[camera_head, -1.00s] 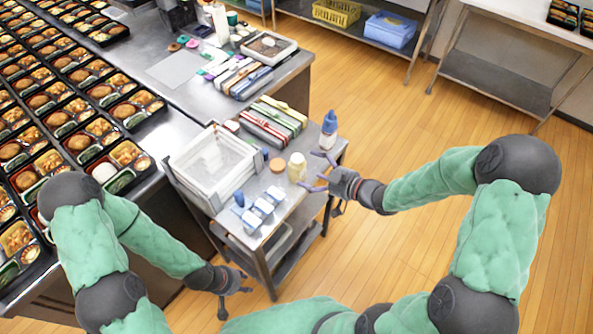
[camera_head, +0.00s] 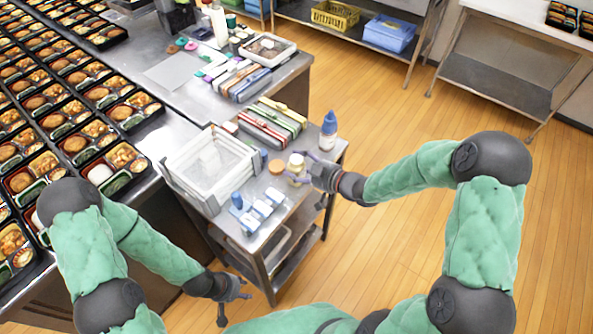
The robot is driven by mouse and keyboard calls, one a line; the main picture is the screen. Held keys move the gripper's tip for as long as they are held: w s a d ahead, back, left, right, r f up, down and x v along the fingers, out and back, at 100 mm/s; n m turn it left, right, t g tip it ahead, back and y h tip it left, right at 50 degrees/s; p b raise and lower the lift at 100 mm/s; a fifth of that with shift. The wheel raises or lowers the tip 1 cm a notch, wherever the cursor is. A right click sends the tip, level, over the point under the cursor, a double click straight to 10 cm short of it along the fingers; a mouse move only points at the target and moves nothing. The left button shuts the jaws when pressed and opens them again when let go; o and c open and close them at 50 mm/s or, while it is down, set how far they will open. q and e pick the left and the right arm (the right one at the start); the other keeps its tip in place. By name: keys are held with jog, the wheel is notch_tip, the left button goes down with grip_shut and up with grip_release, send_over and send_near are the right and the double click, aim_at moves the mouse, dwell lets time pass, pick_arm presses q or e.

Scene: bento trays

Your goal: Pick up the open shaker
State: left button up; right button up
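A small cream-coloured shaker (camera_head: 296,162) stands upright on the steel cart, near its right edge. A round orange-brown piece (camera_head: 276,167) lies just left of it. My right gripper (camera_head: 302,168) is at the shaker, coming in from the right. Its fingers are spread, one behind the shaker and one in front, and partly hide its lower part. I cannot tell whether they touch it. My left gripper (camera_head: 238,298) is open and empty, low in front of the cart.
A blue-capped bottle (camera_head: 328,130) stands behind my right gripper. White containers with blue parts (camera_head: 260,210) sit at the cart's front. A clear bin (camera_head: 205,165) fills the cart's left side. Coloured strips (camera_head: 272,122) lie behind. Floor to the right is clear.

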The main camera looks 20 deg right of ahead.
aim_at(303, 160)
jog(key=c, duration=0.4)
jog(key=shift+r+p, duration=0.3)
jog(key=shift+r, duration=0.15)
notch_tip(303, 160, up, 2)
jog(key=shift+r+p, duration=0.2)
jog(key=shift+p, duration=0.45)
jog(key=shift+s+a+r+p, duration=1.9)
jog(key=shift+s+a+r, duration=2.95)
jog(key=shift+s, duration=0.2)
